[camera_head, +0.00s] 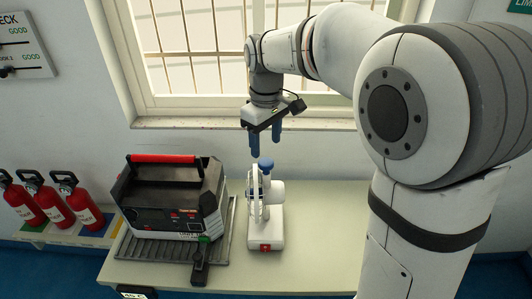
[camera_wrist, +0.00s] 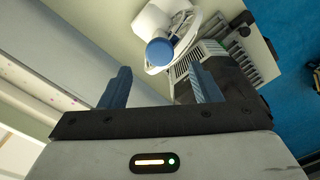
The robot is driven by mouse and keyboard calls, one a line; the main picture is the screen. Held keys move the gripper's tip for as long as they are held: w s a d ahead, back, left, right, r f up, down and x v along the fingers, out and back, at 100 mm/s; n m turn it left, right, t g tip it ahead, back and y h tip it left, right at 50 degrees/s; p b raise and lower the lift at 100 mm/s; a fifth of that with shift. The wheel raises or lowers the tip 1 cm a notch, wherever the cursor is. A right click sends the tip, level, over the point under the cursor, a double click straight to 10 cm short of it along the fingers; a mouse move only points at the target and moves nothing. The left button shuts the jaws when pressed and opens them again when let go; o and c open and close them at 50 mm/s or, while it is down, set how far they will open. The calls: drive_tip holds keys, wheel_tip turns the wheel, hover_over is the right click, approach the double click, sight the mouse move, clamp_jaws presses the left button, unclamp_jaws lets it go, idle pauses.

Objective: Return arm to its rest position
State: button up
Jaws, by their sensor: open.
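My gripper (camera_head: 265,144) hangs from my raised arm and points down, with its blue fingers apart and nothing between them. It is above a small white fan (camera_head: 268,222) with a blue knob (camera_head: 266,164) on top. A small gap seems to show between the fingertips and the knob. In the wrist view, my gripper (camera_wrist: 161,88) has its two blue fingers spread wide, and the blue knob (camera_wrist: 160,51) shows beyond them. The fan stands upright on the pale table (camera_head: 330,240).
A black and grey machine with a red handle (camera_head: 170,195) sits on a ribbed tray (camera_head: 150,250) left of the fan. Several red extinguishers (camera_head: 50,200) stand at the far left. A barred window (camera_head: 215,50) is behind. The table right of the fan is clear.

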drive_tip(key=shift+r, duration=1.05)
drive_tip(key=shift+s+d, duration=0.1)
drive_tip(key=shift+d, duration=0.1)
drive_tip(key=s+d+f+m+t, duration=0.1)
drive_tip(key=s+d+f+m, duration=0.1)
drive_tip(key=s+d+m, duration=0.2)
drive_tip(key=s+d+f+m+t, duration=0.2)
drive_tip(key=s+d+m, duration=0.3)
drive_tip(key=s+d, duration=0.5)
drive_tip(key=s+f, duration=0.1)
drive_tip(key=s, duration=0.4)
drive_tip(key=shift+f+m, duration=0.3)
drive_tip(key=shift+f, duration=0.05)
